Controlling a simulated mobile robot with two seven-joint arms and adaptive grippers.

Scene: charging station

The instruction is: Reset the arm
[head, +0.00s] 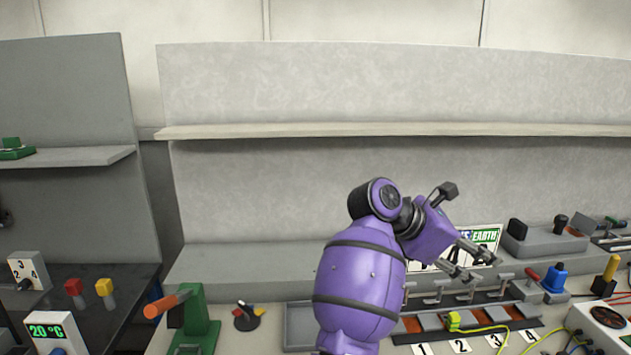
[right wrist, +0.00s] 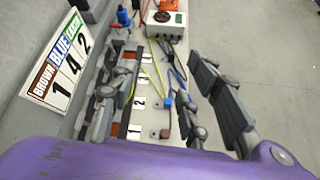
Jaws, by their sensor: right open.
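My purple right arm (head: 360,285) rises from the bottom of the head view and bends to the right over the workbench. My right gripper (head: 470,261) is open, with its two fingers apart and nothing between them. It hangs in front of the sign and above the row of numbered slots. In the right wrist view, the gripper (right wrist: 166,75) has a finger on each side, with the bench panel and cables visible beyond the gap. My left arm and left gripper are not in view.
A sign (right wrist: 58,62) with colour words and numbers stands behind the bench. A numbered panel (head: 478,343) with yellow and green cables lies below the gripper. A green stand with an orange handle (head: 195,317) is left of my arm. The long shelf (head: 400,131) is empty.

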